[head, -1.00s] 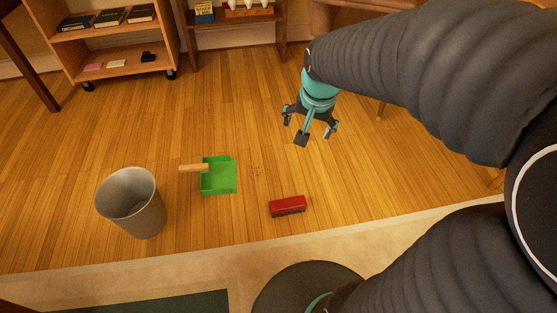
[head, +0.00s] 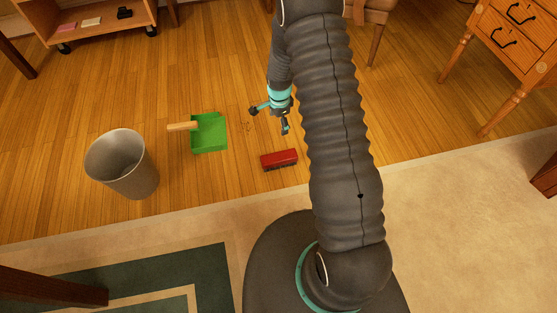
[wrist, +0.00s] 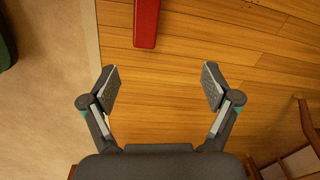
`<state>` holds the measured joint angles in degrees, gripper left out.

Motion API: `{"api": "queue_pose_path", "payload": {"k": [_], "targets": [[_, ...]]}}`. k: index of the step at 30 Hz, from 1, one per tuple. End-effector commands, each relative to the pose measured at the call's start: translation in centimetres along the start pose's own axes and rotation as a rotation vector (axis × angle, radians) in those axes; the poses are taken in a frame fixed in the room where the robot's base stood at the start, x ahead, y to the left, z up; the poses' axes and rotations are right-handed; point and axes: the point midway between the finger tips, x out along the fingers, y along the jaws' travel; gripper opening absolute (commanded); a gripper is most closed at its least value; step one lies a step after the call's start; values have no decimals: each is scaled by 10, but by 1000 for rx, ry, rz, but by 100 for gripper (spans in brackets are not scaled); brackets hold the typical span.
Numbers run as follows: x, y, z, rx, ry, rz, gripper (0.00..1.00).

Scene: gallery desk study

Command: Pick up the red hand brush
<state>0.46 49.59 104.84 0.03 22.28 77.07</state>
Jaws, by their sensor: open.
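The red hand brush (head: 279,159) lies on the wooden floor near the rug's edge, right of the green dustpan in the head view. In the wrist view the brush (wrist: 146,22) shows at the top, its far end cut off by the frame. My gripper (head: 269,119) hangs above the floor just behind the brush in the head view. In the wrist view my gripper (wrist: 157,88) has its two fingers spread wide with nothing between them. The brush is beyond the fingertips and apart from them.
A green dustpan (head: 209,134) with a wooden handle lies left of the brush. A grey bin (head: 122,165) stands further left. A beige rug (head: 450,200) borders the floor in front. A wooden desk with drawers (head: 515,40) stands at the right, and a low shelf (head: 100,22) at the back left.

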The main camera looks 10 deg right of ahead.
Motion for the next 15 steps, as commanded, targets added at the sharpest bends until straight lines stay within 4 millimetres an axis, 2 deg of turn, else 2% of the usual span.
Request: {"api": "queue_pose_path", "payload": {"k": [1,3,6,15], "targets": [[25,4,1,34,-4,18,88],[50,7,1,81,-6,31,88],[76,12,2,131,-7,44,88],[116,19,4,181,-8,59,88]]}}
